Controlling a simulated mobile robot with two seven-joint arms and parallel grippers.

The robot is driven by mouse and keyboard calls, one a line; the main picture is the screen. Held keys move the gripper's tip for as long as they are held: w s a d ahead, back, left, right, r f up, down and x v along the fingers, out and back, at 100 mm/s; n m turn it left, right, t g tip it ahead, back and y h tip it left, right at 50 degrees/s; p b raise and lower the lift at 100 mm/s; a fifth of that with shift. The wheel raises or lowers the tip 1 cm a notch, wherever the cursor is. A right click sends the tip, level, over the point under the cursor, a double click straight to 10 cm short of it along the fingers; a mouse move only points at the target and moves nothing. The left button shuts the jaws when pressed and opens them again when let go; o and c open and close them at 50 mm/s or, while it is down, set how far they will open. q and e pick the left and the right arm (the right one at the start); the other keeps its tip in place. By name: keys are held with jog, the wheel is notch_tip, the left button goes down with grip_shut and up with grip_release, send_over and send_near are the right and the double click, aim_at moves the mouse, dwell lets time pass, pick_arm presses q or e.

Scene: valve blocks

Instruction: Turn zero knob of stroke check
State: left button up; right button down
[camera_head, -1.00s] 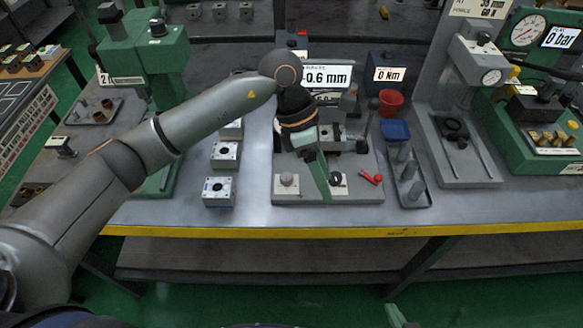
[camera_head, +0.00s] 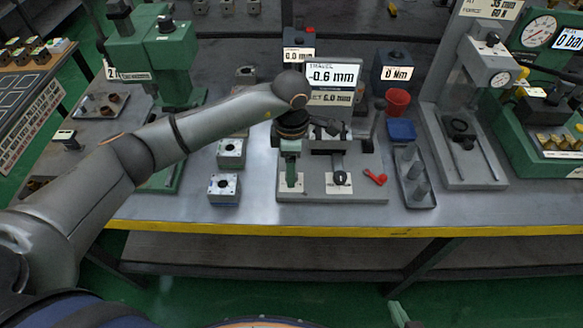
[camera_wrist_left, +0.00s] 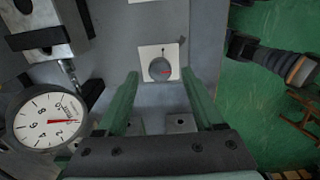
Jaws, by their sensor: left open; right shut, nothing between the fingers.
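The stroke check stand has a grey base (camera_head: 318,190), and its travel display (camera_head: 333,75) reads -0.6 mm. In the left wrist view, a round grey knob (camera_wrist_left: 160,68) with a red mark sits on a white plate (camera_wrist_left: 146,51). My left gripper (camera_wrist_left: 160,74) is open, with one finger on each side of the knob; I cannot tell if they touch it. In the head view my left gripper (camera_head: 291,182) points down over the base's left knob plate and hides that knob. The tip of my right gripper (camera_head: 400,314) shows at the bottom edge, shut and empty, away from the bench.
A black knob (camera_head: 340,178) and a red lever (camera_head: 375,177) lie to the right on the base. A dial gauge (camera_wrist_left: 45,120) is close on the left in the wrist view. Valve blocks (camera_head: 223,188) stand left, a tray of pins (camera_head: 414,178) right.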

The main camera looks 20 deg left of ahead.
pick_arm(q)
jog(key=shift+f, duration=0.8)
jog(key=shift+c, duration=0.2)
grip_shut()
